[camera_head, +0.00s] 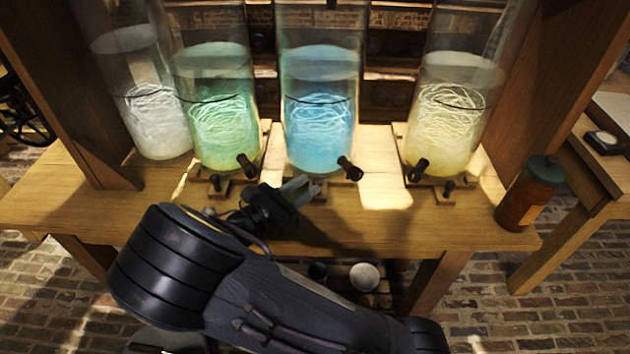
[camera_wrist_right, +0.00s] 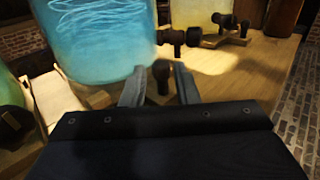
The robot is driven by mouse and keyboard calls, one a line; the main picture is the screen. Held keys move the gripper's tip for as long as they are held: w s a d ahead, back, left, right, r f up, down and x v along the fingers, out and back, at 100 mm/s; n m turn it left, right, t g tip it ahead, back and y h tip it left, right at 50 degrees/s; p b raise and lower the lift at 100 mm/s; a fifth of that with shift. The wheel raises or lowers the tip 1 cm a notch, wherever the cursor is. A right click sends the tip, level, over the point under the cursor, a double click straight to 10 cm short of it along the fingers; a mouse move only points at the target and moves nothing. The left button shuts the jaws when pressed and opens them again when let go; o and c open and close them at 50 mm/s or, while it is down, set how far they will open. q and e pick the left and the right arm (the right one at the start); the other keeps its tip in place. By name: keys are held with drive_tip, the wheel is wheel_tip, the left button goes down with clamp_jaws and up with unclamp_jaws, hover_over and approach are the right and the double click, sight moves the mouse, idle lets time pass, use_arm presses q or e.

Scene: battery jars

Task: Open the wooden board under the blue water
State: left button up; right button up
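The jar of blue water (camera_head: 320,125) stands mid-table in the head view and fills the upper left of the right wrist view (camera_wrist_right: 95,40). A wooden board (camera_head: 335,181) lies under it, partly hidden by my gripper. A dark tap (camera_head: 350,169) sticks out of the jar. My right gripper (camera_head: 308,186) is at the board's front, below the jar. In the wrist view its two grey fingers (camera_wrist_right: 160,88) are apart, with a dark knob (camera_wrist_right: 161,74) showing between them. I cannot tell whether they touch it. My left gripper is not in view.
Jars of green (camera_head: 222,125) and yellow water (camera_head: 447,120) stand either side, each with a tap and a board with a knob. A white jar (camera_head: 158,120) is at the far left. A lidded brown jar (camera_head: 530,195) stands at the table's right end.

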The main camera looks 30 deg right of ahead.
sight(314, 182)
drive_tip(key=shift+x, duration=2.2)
clamp_jaws()
